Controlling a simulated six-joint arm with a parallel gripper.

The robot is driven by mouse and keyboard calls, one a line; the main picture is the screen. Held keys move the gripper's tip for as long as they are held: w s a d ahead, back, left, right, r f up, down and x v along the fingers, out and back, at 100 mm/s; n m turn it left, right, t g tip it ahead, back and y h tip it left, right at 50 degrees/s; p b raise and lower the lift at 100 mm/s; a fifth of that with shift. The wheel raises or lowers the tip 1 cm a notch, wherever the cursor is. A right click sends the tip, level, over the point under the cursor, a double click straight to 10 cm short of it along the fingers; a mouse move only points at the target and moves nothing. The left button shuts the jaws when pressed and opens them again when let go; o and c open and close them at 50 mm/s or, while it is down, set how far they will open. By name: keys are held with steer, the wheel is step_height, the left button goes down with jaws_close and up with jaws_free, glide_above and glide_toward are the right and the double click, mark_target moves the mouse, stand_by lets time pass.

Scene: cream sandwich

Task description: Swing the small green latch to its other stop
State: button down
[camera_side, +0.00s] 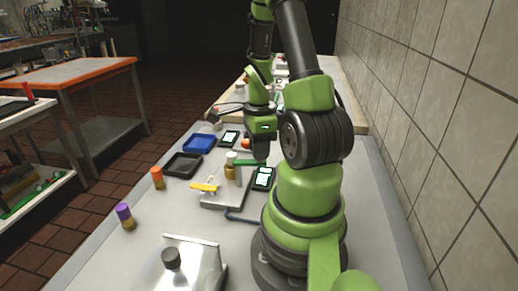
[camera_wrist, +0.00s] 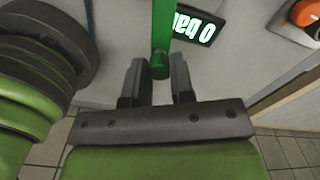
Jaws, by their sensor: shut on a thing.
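The small green latch (camera_side: 246,162) shows in the side view as a short green bar beside a brass-coloured post with a pale top (camera_side: 231,170). In the wrist view the green latch (camera_wrist: 161,45) is a round-ended green bar reaching down between my fingers. The latch's stops cannot be made out.
A yellow lever (camera_side: 204,187) sits left of the post on a pale base plate (camera_side: 222,201). A lit display (camera_side: 264,178) stands close on the right. A black tray (camera_side: 182,166), blue tray (camera_side: 199,144), orange-topped cylinder (camera_side: 157,178) and purple-topped cylinder (camera_side: 125,216) are further left.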

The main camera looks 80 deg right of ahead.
steer(key=w+d+n, duration=0.1)
steer(key=w+n, duration=0.1)
steer(key=n, duration=0.3)
steer(key=w+d+n, duration=0.1)
steer(key=n, duration=0.5)
steer(key=w+d+n, duration=0.2)
steer(key=n, duration=0.4)
steer(key=shift+w, duration=0.35)
steer(key=shift+w+a+n, duration=0.15)
steer(key=shift+w+n, duration=0.2)
steer(key=shift+n, duration=0.6)
steer(key=shift+w+a+n, duration=0.15)
steer(key=shift+w+n, duration=0.2)
steer(key=shift+n, duration=0.65)
steer(key=shift+w+a+n, duration=0.15)
steer(key=shift+w+n, duration=0.2)
steer(key=shift+n, duration=0.6)
steer(key=c, duration=1)
jaws_free()
